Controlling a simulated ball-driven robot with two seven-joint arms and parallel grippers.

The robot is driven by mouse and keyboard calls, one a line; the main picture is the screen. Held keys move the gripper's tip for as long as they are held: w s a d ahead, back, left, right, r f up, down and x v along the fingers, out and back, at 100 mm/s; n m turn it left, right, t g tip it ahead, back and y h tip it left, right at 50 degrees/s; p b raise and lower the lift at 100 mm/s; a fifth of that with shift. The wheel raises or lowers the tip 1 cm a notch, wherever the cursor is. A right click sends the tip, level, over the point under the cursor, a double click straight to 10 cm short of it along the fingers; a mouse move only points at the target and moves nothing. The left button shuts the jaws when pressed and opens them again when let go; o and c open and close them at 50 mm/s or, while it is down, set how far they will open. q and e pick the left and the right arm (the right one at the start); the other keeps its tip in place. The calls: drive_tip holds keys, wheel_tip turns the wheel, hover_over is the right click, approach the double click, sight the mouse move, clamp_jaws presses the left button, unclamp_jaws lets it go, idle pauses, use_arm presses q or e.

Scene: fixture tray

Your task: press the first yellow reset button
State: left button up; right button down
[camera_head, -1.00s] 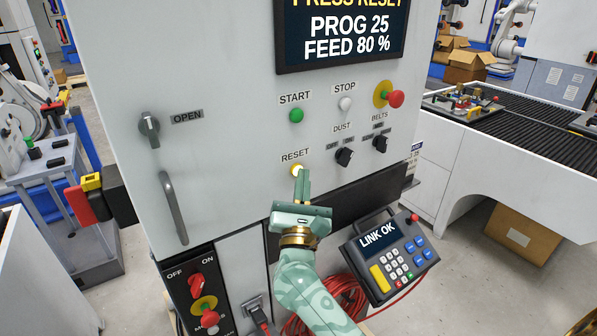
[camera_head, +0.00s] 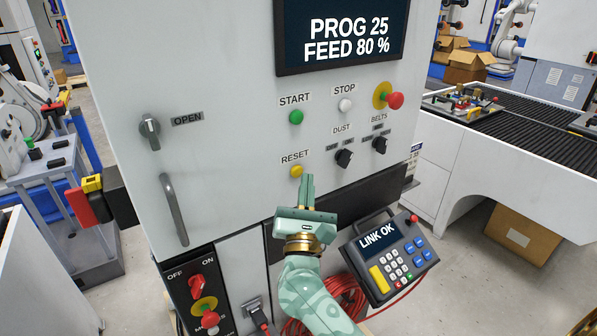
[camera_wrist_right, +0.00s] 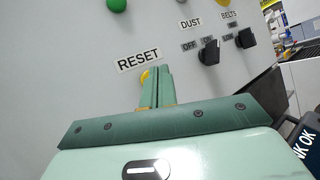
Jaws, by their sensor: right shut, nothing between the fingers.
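The yellow reset button (camera_head: 296,171) sits on the grey machine panel under the RESET label and is unlit. My right gripper (camera_head: 307,177) is shut and empty. In the head view its fingertips are just right of and slightly below the button, and they look apart from it. In the right wrist view the gripper's fingers (camera_wrist_right: 160,70) cover most of the button (camera_wrist_right: 146,76), whose left edge shows beside them. The exact gap to the panel is hard to tell. My left gripper is not in view.
The green start button (camera_head: 296,117), white stop button (camera_head: 345,104), red emergency knob (camera_head: 395,100) and two black switches (camera_head: 344,157) are nearby. The screen (camera_head: 340,38) reads PROG 25, FEED 80 %. A LINK OK pendant (camera_head: 387,255) hangs lower right of the gripper.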

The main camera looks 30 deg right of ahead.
drive_tip(key=shift+s, duration=0.1)
drive_tip(key=s, duration=0.2)
drive_tip(key=s+p, duration=0.1)
drive_tip(key=s, duration=0.1)
drive_tip(key=shift+s+d, duration=0.2)
drive_tip(key=shift+s, duration=0.2)
idle(0.7)
